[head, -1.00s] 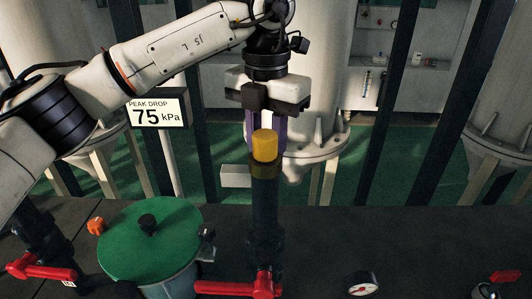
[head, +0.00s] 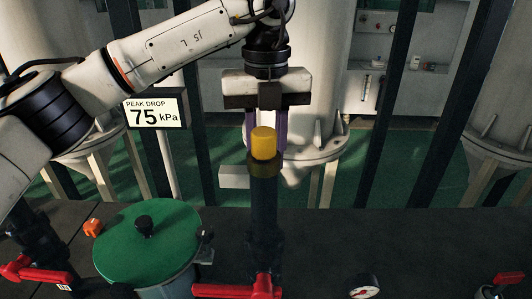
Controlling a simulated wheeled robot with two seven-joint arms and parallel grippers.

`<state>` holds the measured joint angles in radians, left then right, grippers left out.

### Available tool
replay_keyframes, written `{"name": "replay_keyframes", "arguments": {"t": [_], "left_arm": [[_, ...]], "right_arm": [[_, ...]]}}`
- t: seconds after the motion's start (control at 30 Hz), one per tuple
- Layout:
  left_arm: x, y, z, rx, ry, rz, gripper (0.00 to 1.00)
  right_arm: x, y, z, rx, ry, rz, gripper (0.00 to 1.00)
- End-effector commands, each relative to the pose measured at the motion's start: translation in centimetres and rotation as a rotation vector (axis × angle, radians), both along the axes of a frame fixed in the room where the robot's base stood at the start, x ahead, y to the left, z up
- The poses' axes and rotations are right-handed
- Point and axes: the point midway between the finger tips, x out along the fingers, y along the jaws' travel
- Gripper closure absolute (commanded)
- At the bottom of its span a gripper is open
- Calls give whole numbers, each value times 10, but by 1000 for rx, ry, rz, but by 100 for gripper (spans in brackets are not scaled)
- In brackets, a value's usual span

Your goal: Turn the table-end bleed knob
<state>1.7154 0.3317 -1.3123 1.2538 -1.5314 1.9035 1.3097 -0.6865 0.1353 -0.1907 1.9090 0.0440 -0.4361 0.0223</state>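A yellow cap-like knob (head: 263,143) sits on top of a dark upright pipe (head: 266,205) in the middle of the head view. My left gripper (head: 266,148) points straight down over the knob, with its two purple fingers apart. The fingers show at the knob's left and right sides, partly hidden behind it; I cannot tell whether they touch it. A small orange knob (head: 93,228) sits on the dark table at the left. No label shows which knob is the bleed knob. My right gripper is not in view.
A green-lidded vessel (head: 150,250) stands on the table at left. Red lever handles (head: 235,289) lie along the front, with a round gauge (head: 363,287) at right. A "PEAK DROP 75 kPa" display (head: 155,113) stands behind. The table right of the pipe is mostly clear.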

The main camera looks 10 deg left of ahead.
Motion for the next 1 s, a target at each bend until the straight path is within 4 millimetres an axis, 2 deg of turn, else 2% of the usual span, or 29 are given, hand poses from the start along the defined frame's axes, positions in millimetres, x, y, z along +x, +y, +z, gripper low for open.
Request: {"name": "replay_keyframes", "arguments": {"t": [0.53, 0.57, 0.63, 1.0], "left_arm": [[1, 0, 1, 0, -4, 25, 96], [1, 0, 1, 1, -4, 25, 69], [1, 0, 1, 1, -4, 25, 57], [1, 0, 4, -1, -3, 24, 55]], "right_arm": [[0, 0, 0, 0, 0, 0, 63], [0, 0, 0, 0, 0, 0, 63], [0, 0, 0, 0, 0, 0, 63], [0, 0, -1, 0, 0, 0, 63]]}}
